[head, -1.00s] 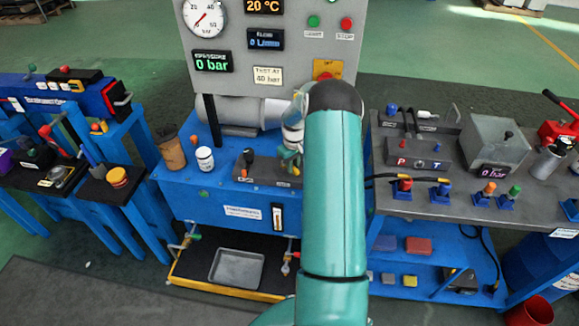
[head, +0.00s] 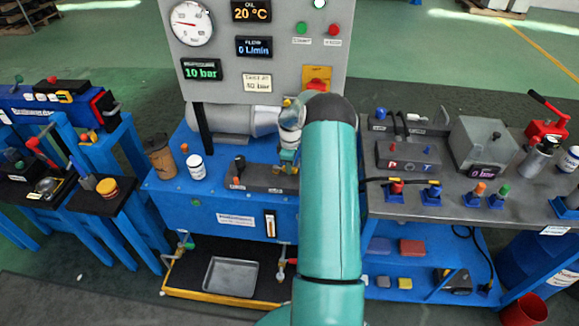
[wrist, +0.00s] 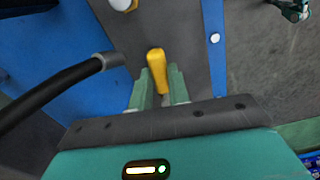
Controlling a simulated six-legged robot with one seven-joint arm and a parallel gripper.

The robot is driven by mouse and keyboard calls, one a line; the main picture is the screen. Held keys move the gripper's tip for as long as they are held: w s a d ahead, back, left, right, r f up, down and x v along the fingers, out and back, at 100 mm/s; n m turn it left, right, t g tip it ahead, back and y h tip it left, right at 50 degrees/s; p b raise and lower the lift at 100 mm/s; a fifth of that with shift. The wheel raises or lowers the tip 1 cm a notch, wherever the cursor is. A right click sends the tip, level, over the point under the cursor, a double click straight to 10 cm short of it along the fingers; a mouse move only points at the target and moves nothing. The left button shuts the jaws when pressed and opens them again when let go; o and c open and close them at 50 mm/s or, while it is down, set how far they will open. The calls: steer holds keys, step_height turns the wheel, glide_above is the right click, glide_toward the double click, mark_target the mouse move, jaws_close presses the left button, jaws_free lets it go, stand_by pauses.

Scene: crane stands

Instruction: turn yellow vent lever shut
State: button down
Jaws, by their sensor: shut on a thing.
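The yellow vent lever (wrist: 156,66) shows in the wrist view as a rounded yellow handle. It lies between the green fingers of my gripper (wrist: 160,92), with its end reaching past the fingertips. My gripper is shut on it. The lever's base is hidden. In the head view my teal arm covers the lever, and only a little of my gripper shows at the arm's left edge, over the dark block (head: 262,175) on the blue bench (head: 235,206).
The panel's pressure display (head: 201,70) reads 10 bar. A black hose (wrist: 60,88) curves close to my gripper's left in the wrist view. A white jar (head: 196,167) and brown canister (head: 160,157) stand left. A grey bench (head: 470,207) with fittings stands right.

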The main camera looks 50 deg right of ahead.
stand_by(0.3)
steer(key=c, duration=1.3)
jaws_free()
steer(key=shift+r, duration=0.1)
step_height(320, 180, up, 12)
steer(key=shift+f, duration=0.1)
